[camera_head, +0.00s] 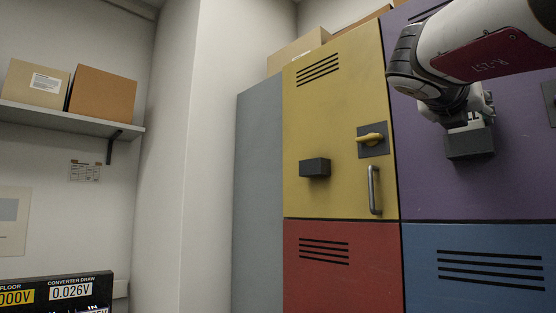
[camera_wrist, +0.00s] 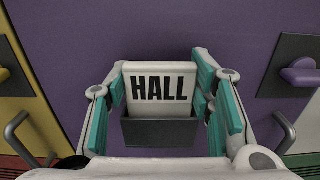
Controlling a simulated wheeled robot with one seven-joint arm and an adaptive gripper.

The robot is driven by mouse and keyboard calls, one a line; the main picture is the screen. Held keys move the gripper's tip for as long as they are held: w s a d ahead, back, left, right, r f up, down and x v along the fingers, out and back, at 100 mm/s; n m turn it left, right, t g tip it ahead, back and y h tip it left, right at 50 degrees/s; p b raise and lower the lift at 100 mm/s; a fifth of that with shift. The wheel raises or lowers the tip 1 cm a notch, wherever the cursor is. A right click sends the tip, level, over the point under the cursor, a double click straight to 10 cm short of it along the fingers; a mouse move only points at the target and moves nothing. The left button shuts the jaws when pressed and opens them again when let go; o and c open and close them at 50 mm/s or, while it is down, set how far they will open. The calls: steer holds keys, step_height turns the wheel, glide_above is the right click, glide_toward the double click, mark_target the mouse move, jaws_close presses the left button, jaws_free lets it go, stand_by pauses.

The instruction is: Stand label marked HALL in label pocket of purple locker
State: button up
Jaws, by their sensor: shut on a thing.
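The white label (camera_wrist: 161,88) with HALL in black letters stands upright in the wrist view, its lower part hidden behind the front of a dark grey label pocket (camera_wrist: 160,131). The pocket is on the purple locker door (camera_wrist: 150,35). My gripper (camera_wrist: 161,95) has its teal-padded fingers on either side of the label and is shut on it. In the head view the same pocket (camera_head: 470,145) shows on the purple locker (camera_head: 520,150), with my gripper just above it. Only a bit of the label shows there, and my arm hides part of the door.
A yellow locker (camera_head: 330,120) with its own dark pocket (camera_head: 314,168), latch and handle is to the left. Red (camera_head: 330,270) and blue (camera_head: 480,275) lockers are below. The purple locker's latch (camera_wrist: 300,75) and a handle are to the right in the wrist view.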

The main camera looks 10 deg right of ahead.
steer(key=o, duration=1.1)
steer(key=shift+a, duration=0.1)
steer(key=v, duration=1.1)
steer(key=shift+s+a, duration=0.25)
steer(key=shift+s, duration=0.1)
